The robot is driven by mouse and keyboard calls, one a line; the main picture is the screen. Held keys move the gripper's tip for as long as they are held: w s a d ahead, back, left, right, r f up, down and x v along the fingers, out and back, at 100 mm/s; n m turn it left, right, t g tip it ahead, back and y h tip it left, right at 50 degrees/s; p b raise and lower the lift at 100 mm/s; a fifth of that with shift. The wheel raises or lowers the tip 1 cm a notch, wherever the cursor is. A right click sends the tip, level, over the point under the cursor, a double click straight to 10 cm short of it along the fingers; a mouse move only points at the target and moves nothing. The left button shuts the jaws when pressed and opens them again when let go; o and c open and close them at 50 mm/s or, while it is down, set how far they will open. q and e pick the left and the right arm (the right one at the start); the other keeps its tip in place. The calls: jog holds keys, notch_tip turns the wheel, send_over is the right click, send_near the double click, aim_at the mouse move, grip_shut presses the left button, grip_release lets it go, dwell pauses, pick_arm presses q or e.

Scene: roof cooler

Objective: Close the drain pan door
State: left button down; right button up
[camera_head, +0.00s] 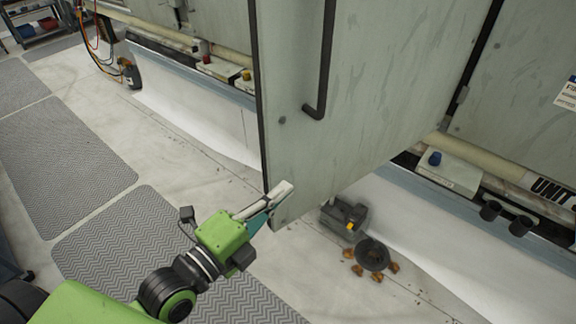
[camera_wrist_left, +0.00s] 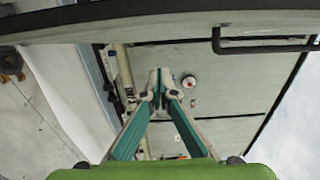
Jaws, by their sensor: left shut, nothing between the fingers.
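The drain pan door (camera_head: 365,85) is a large pale grey panel with a black bar handle (camera_head: 322,70). It stands swung out from the unit, open. My left gripper (camera_head: 285,190) is shut and empty at the door's lower left corner, by its free edge. I cannot tell whether it touches the door. In the left wrist view, the shut left gripper (camera_wrist_left: 160,78) has its fingertips together, with a panel edge crossing close above. My right gripper is not in view.
On the floor below the door are a dark grey device (camera_head: 343,216), a round black object (camera_head: 372,254) and several brown pieces. A white box with a blue knob (camera_head: 448,172) sits on the unit's ledge at right. Patterned mats (camera_head: 62,158) lie on open floor at left.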

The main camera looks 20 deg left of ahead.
aim_at(289, 164)
pick_arm(q)
jog(key=w+p, duration=0.1)
jog(key=w, duration=0.2)
jog(key=w+p, duration=0.1)
jog(key=w, duration=0.3)
jog(key=shift+w+d+r+p, duration=0.1)
jog(key=shift+w+r+p, duration=0.1)
jog(key=shift+p, duration=0.15)
jog(key=shift+w+a, duration=0.1)
jog(key=shift+a, duration=0.4)
jog(key=shift+w, duration=0.1)
